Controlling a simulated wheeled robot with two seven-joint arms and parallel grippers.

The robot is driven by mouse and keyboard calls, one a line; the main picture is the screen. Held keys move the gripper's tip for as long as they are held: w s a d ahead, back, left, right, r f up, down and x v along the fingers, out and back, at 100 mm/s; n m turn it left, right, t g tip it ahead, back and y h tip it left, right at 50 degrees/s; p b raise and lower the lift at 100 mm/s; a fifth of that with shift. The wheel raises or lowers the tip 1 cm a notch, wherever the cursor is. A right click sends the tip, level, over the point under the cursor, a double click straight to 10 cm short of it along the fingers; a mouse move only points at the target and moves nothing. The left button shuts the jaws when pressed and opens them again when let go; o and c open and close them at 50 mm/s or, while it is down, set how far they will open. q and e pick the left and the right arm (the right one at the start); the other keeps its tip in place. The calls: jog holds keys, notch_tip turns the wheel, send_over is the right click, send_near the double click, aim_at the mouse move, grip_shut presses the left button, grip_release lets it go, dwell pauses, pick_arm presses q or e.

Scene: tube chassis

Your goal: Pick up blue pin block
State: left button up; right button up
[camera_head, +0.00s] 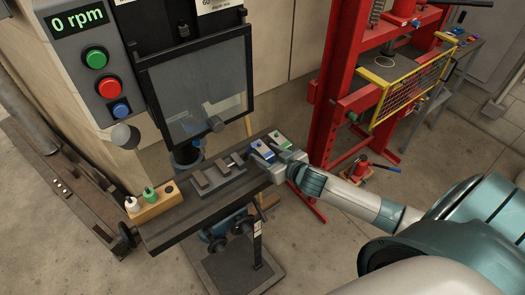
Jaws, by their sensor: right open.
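The blue pin block (261,147), a small block with a blue top, sits near the right end of the dark drill press table. A similar pale block with a green top (279,139) stands just to its right. My right gripper (265,157) comes in from the right with its fingers open beside the blue block, at its near side. The fingers partly cover the block's near side. I cannot tell whether they touch it. My left gripper is not in view.
A dark stepped fixture (217,180) lies left of the blocks. A wooden holder (154,204) with two small bottles stands at the table's left end. A clear guard (203,90) hangs above. A red press frame (330,110) stands at the right.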

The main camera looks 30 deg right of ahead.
aim_at(266, 152)
jog(key=shift+w, duration=0.15)
dwell(0.3)
jog(key=c, duration=1.3)
jog(key=shift+o, duration=0.2)
jog(key=shift+r, duration=0.1)
jog(key=shift+r+b, duration=0.35)
jog(key=shift+r, duration=0.4)
notch_tip(266, 152, up, 2)
jog(key=shift+r+b, duration=0.25)
jog(key=shift+b, duration=0.2)
jog(key=s+d+r+b, duration=0.3)
jog(key=s+d+r, duration=0.4)
jog(key=d, duration=0.2)
jog(key=shift+d, duration=0.2)
